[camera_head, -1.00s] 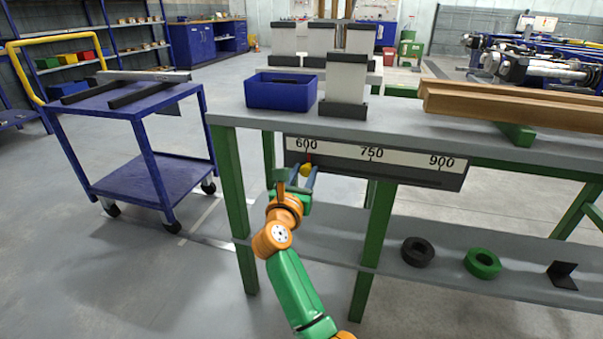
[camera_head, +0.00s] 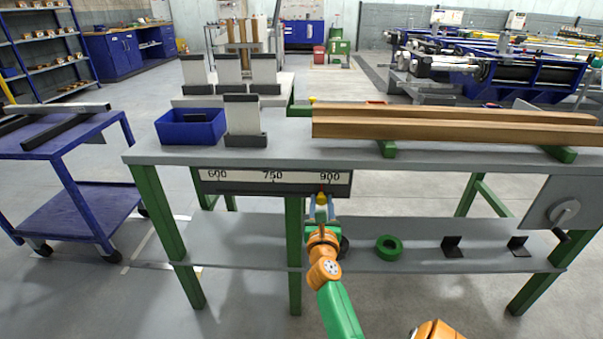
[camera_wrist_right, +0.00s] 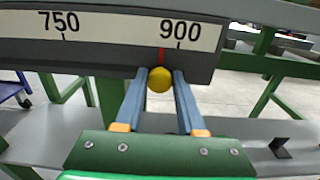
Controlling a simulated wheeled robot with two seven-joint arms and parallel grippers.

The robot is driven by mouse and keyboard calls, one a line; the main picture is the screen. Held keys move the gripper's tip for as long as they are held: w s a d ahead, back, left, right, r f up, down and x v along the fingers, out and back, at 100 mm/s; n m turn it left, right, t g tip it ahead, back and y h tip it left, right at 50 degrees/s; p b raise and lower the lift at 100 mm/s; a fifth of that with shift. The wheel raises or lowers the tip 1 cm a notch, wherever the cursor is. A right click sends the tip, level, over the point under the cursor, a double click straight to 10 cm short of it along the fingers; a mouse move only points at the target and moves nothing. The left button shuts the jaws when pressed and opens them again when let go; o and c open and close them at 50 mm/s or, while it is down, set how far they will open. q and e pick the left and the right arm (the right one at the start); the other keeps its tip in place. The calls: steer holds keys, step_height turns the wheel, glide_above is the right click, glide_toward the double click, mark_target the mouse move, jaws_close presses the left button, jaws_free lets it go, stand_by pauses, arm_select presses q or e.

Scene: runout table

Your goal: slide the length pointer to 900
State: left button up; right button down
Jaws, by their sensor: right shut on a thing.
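The length scale (camera_head: 225,188) on the table's front edge reads 600, 750 and 900, and it also shows in the wrist view (camera_wrist_right: 110,45). The pointer is a thin red line (camera_wrist_right: 161,56) with a yellow knob (camera_wrist_right: 160,80) below it. In the wrist view the red line stands a little left of the 900 tick, under the left part of the number. My right gripper (camera_head: 321,204) is shut on the yellow knob, one finger at each side in the wrist view (camera_wrist_right: 160,78). My left gripper is not in view.
A blue bin (camera_head: 191,128) and wooden beams (camera_head: 450,128) lie on the tabletop. Green table legs (camera_head: 294,240) and a lower shelf (camera_head: 240,235) with a green ring (camera_head: 388,248) are near my right arm. A blue cart (camera_head: 80,200) stands at the left.

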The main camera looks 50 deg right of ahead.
steer(key=shift+s+d+f+p, duration=0.1)
steer(key=shift+s+d+p, duration=0.2)
steer(key=shift+s+d, duration=0.5)
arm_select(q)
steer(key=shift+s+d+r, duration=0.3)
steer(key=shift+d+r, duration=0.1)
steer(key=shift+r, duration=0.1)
arm_select(e)
steer(key=shift+s+a, duration=0.1)
steer(key=c, duration=0.6)
jaws_free()
steer(key=shift+o, duration=0.4)
steer(key=shift+s+d+f, duration=0.1)
steer(key=shift+d, duration=0.15)
steer(key=shift+a, duration=0.2)
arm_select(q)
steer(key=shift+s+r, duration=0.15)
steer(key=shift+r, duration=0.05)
arm_select(e)
steer(key=v, duration=0.7)
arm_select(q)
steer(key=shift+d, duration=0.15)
arm_select(e)
steer(key=shift+d, duration=0.1)
